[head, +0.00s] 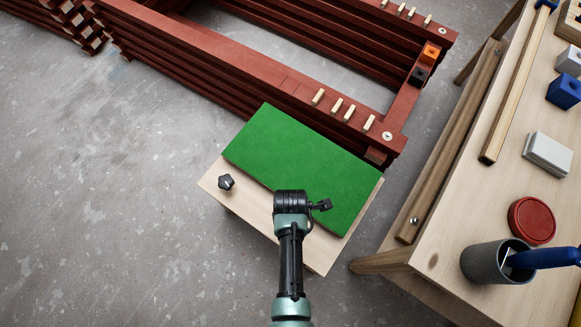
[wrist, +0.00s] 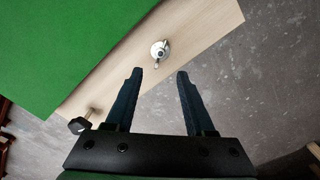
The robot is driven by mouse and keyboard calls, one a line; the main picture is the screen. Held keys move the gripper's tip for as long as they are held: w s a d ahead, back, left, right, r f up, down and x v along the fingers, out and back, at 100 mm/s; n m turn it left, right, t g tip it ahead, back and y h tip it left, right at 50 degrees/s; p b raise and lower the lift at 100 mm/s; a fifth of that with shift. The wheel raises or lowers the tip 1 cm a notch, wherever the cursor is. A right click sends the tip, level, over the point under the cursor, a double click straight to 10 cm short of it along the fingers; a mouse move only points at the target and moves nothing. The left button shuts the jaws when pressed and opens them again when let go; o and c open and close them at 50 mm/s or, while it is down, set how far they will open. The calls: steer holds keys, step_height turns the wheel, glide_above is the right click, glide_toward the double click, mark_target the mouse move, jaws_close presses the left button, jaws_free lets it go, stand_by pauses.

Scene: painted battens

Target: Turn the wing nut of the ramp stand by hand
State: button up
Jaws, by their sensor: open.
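The ramp stand (head: 248,208) has a pale wooden board with a green panel (head: 300,155) on it. In the wrist view, a small silver fitting that looks like the wing nut (wrist: 160,49) sits on the bare pale wood, a little beyond my fingertips. My gripper (wrist: 159,75) is open, with its two dark fingers apart and nothing between them. The fitting lies roughly in line with the gap, not between the fingers. In the head view my arm hides the fitting and the fingertips. A black knob (head: 226,182) stands at the board's left; a black knob (wrist: 80,125) also shows in the wrist view.
Stacked red-brown battens (head: 250,62) lie beyond the stand, with small pale pegs on top. At right, a wooden workbench (head: 470,215) carries a grey cup (head: 480,265), a red round tin (head: 532,220) and blocks. Grey floor is clear at left.

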steer(key=shift+r+p, duration=0.35)
steer(key=shift+r, duration=1.3)
